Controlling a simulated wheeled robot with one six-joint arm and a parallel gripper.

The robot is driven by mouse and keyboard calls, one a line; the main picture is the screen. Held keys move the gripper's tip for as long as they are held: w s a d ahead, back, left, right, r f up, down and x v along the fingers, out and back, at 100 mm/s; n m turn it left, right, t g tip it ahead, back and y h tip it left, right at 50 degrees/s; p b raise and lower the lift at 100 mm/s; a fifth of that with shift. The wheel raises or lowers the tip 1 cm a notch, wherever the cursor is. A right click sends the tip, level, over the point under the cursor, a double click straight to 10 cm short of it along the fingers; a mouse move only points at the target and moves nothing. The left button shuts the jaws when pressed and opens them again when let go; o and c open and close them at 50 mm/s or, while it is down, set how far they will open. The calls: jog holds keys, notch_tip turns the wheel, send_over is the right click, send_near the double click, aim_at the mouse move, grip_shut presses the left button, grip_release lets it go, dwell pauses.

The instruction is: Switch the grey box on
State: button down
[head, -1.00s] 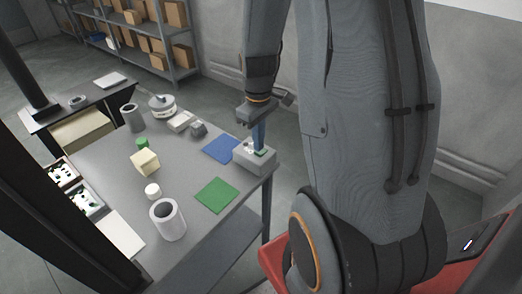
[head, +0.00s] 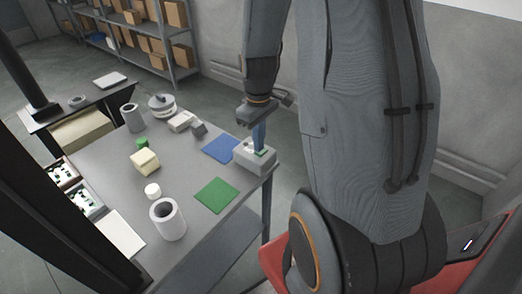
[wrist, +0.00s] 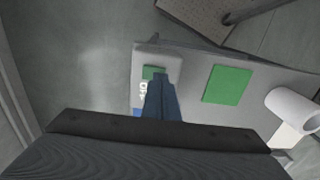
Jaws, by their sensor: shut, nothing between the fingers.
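The grey box (head: 252,159) stands at the right corner of the table, beside the blue mat. In the wrist view the box (wrist: 146,62) has a green patch (wrist: 152,72) on its top and white markings at its left. My gripper (head: 259,150) is shut and empty, its blue fingers pointing down at the top of the box, at or very near the green patch. In the wrist view the fingertips (wrist: 163,78) overlap the edge of the green patch. I cannot tell whether they touch it. The fingers hide part of the box top.
A blue mat (head: 221,149) and a green mat (head: 216,195) lie near the box. The table (head: 190,175) edge drops off just right of the box.

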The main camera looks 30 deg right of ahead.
aim_at(257, 153)
jog(key=shift+f, duration=0.6)
dwell(0.3)
notch_tip(257, 153, up, 7)
jog(key=p, duration=0.5)
jog(key=shift+p, duration=0.35)
dwell(0.4)
jog(key=s+a+r+m+b, duration=0.1)
jog(key=s+a+m+b, duration=0.1)
jog(key=a, duration=0.4)
jog(key=s+a+r+m+t+b, duration=0.1)
jog(key=s+a+m+b, duration=0.1)
jog(key=s+a, duration=0.3)
jog(key=shift+s+a+r+b, duration=0.2)
jog(key=shift+a+r+b, duration=0.15)
jog(key=shift+a+b, duration=0.5)
jog(key=shift+a, duration=0.15)
